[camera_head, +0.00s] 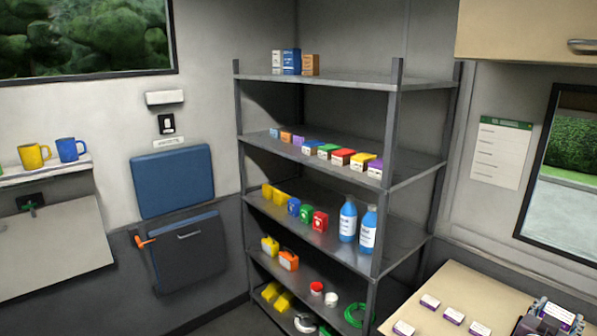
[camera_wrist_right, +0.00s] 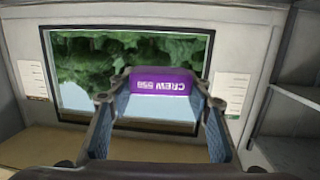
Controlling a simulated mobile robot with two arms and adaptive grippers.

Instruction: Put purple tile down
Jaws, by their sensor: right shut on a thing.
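My right gripper (camera_head: 550,318) shows at the bottom right corner of the head view, over the right end of the light counter (camera_head: 470,288). In the right wrist view my right gripper (camera_wrist_right: 158,88) is shut on a purple tile (camera_wrist_right: 162,82), held between its two fingertips. The tile has white "CREW" lettering that reads upside down there. It appears raised, with the window behind it; its exact height above the counter is unclear. Several similar white and purple tiles, one of them (camera_head: 430,302), lie on the counter left of the gripper. My left gripper is not in view.
A metal shelf rack (camera_head: 345,83) with boxes, bottles and cases stands left of the counter. A wall cabinet (camera_head: 520,30) hangs above the counter and a window (camera_head: 570,150) is at the right. The counter's back part is bare.

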